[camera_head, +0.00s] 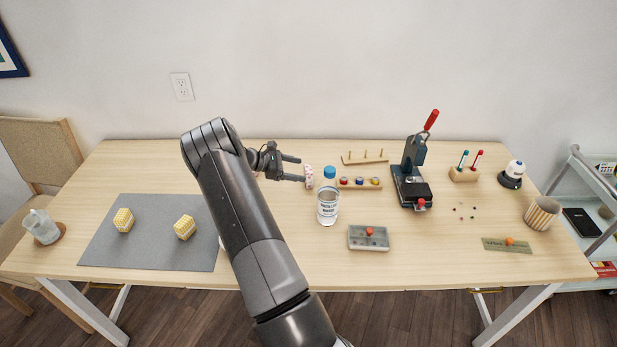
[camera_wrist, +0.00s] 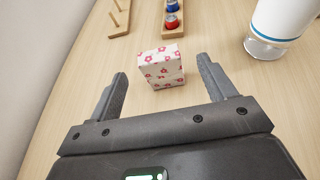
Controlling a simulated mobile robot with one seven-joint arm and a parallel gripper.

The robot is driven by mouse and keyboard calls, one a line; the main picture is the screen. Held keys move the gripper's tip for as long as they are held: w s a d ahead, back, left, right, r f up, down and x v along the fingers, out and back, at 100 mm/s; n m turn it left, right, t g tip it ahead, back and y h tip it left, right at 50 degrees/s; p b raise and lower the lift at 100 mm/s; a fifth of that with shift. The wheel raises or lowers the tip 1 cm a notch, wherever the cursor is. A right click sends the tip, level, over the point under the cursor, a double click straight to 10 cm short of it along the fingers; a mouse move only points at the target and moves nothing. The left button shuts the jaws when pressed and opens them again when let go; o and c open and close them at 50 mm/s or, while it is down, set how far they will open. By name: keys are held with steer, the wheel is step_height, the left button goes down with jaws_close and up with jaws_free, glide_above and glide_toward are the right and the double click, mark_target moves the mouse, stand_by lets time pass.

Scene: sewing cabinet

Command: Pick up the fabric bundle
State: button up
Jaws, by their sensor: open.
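A fabric bundle, a small white block with a pink floral print, stands on the table just ahead of my gripper in the wrist view (camera_wrist: 162,68). In the head view the bundle (camera_head: 309,174) is just right of my fingertips and left of the water bottle. My gripper (camera_head: 298,168) is open, its two fingers pointing right towards the bundle. In the wrist view the bundle appears between the fingertips and a little beyond them, with no visible contact. Two yellow patterned bundles (camera_head: 124,220) (camera_head: 185,227) lie on the grey mat (camera_head: 150,255) at left.
A water bottle (camera_head: 328,203) stands close to the right of the bundle. A spool rack (camera_head: 360,184) and a pegged wooden rack (camera_head: 364,159) lie behind it. A press (camera_head: 413,180) and a grey tray (camera_head: 369,238) are further right. My arm hides part of the table.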

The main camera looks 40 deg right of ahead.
mark_target(305, 170)
steer(key=x, duration=0.5)
steer(key=shift+r, duration=0.1)
steer(key=c, duration=1)
